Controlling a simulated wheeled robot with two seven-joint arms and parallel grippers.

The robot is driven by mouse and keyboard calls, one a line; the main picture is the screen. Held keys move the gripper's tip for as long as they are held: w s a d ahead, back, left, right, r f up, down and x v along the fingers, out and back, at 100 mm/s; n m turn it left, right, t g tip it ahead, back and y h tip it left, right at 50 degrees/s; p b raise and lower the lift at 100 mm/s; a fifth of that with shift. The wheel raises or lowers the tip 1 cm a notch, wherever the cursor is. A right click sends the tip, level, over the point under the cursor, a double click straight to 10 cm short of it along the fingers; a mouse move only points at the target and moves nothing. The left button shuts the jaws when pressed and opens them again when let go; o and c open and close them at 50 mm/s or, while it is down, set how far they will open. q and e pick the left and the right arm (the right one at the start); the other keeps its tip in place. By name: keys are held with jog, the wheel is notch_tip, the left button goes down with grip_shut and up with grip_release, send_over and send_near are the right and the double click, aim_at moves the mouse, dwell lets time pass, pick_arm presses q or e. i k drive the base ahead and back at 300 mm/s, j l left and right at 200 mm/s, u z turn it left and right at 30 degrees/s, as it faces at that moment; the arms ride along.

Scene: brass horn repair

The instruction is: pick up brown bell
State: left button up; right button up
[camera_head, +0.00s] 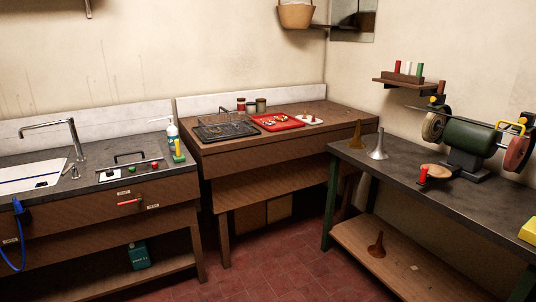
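Two brownish horn bells are in view, and I cannot tell which one is meant. A dull brass-brown bell (357,136) stands on the dark top of the right workbench, near its left end. A darker reddish-brown bell (377,247) stands flared end down on the wooden shelf under that bench. A silver-grey bell (378,147) stands beside the brass-brown one, flared end down. Neither of my grippers is in view.
On the right bench (401,174) are a round wooden block (436,172), a red-topped object (422,175) and a green grinder (470,139). The middle table holds a wire basket (225,130) and red tray (277,122). A sink (30,173) is left. The red tile floor (270,272) is clear.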

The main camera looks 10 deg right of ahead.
aim_at(376, 250)
jog(key=i+j+z, duration=0.1)
jog(key=i+z, duration=0.3)
jog(key=i+j+z, duration=0.2)
jog(key=i+z, duration=0.25)
jog(key=i+j+z, duration=0.4)
jog(key=k+l, duration=0.05)
jog(key=l, duration=0.05)
